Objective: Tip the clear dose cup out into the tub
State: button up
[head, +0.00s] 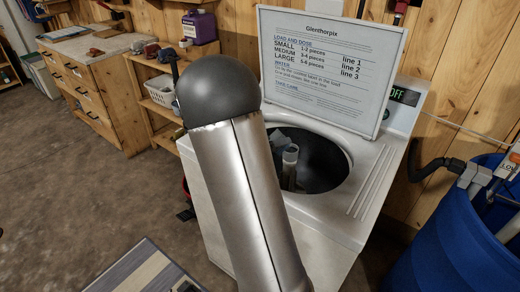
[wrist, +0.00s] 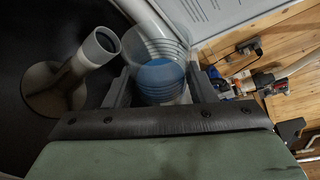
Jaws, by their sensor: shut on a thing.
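The clear dose cup (wrist: 172,48) is between the two fingers of my gripper (wrist: 160,90) in the wrist view, with blue liquid showing in its lower part. My gripper is shut on the cup. The dark tub (wrist: 30,30) fills the left of the wrist view, with the grey agitator post (wrist: 98,47) rising in it, left of the cup. In the head view the round tub opening (head: 325,165) is in the white washer's top. My own arm covers its left part, and my gripper and the cup cannot be made out clearly there.
The washer's lid (head: 330,100) stands open behind the tub, printed with dosing lines. A blue barrel (head: 445,235) with pipes stands to the right. A wooden shelf with a white basket (head: 160,90) and a purple jug (head: 199,27) is at the left back.

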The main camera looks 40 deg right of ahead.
jog(key=shift+r+n+g, duration=0.3)
jog(key=shift+n, duration=0.2)
jog(key=shift+f+h, duration=0.15)
jog(key=shift+h, duration=0.15)
jog(key=shift+w+f+n, duration=0.1)
jog(key=shift+f+n, duration=0.15)
jog(key=shift+n, duration=0.45)
jog(key=shift+w+a+r+h+p, duration=0.1)
jog(key=shift+w+r+h+p, duration=0.05)
jog(key=shift+h+p, duration=0.15)
jog(key=shift+w+a+r+n+g+p, duration=0.15)
jog(key=shift+w+n+p, duration=0.2)
jog(key=shift+p, duration=0.35)
jog(key=shift+w+r+n+g+p, duration=0.15)
jog(key=shift+n+p, duration=0.3)
jog(key=shift+p, duration=0.25)
jog(key=shift+h, duration=0.3)
jog(key=shift+w+r+n+p, duration=0.1)
jog(key=shift+n+p, duration=0.2)
jog(key=shift+p, duration=0.35)
jog(key=shift+p, duration=0.3)
